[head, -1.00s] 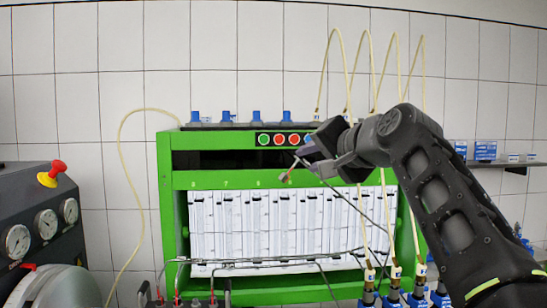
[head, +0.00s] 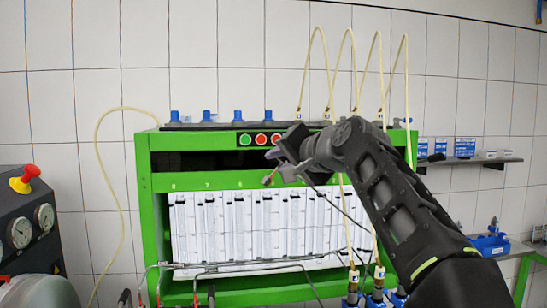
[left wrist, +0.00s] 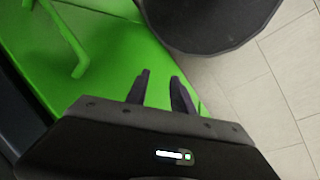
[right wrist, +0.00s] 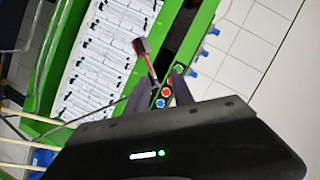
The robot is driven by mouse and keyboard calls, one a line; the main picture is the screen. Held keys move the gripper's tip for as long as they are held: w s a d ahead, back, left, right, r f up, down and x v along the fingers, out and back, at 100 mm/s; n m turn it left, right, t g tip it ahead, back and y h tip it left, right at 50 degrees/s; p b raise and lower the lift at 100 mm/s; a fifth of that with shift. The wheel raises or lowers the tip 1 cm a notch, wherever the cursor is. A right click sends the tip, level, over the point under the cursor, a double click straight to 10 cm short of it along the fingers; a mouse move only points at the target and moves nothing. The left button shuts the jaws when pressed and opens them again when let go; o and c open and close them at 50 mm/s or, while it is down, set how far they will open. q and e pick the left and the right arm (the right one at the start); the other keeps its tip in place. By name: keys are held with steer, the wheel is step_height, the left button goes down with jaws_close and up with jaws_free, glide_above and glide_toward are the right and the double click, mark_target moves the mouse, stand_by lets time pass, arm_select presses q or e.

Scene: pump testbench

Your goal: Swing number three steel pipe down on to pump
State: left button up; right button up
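A thin steel pipe (head: 346,214) slants up from the lower right of the green bench to my right gripper (head: 284,157). It bends there and ends in a grey fitting (head: 268,179) with a red part. In the right wrist view the fitting (right wrist: 141,46) shows beyond my dark fingers (right wrist: 160,93), and the pipe runs close to them. I cannot tell whether they are closed on it. Blue pump parts (head: 376,299) stand at the bottom edge, cut off. I cannot tell which is number three. My left gripper shows only in the left wrist view (left wrist: 158,80), open and empty.
The green bench frame (head: 152,225) holds white gauge panels (head: 205,229). Other steel pipes (head: 235,268) run along its lower front. Pale hoses (head: 330,75) arch over the right side. A dark machine with gauges (head: 30,232) stands left. A round black object (left wrist: 208,38) lies near my left gripper.

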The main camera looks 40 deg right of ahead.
steer(key=shift+p+x, duration=0.6)
steer(key=shift+x, duration=1.1)
steer(key=shift+c, duration=0.3)
jaws_close()
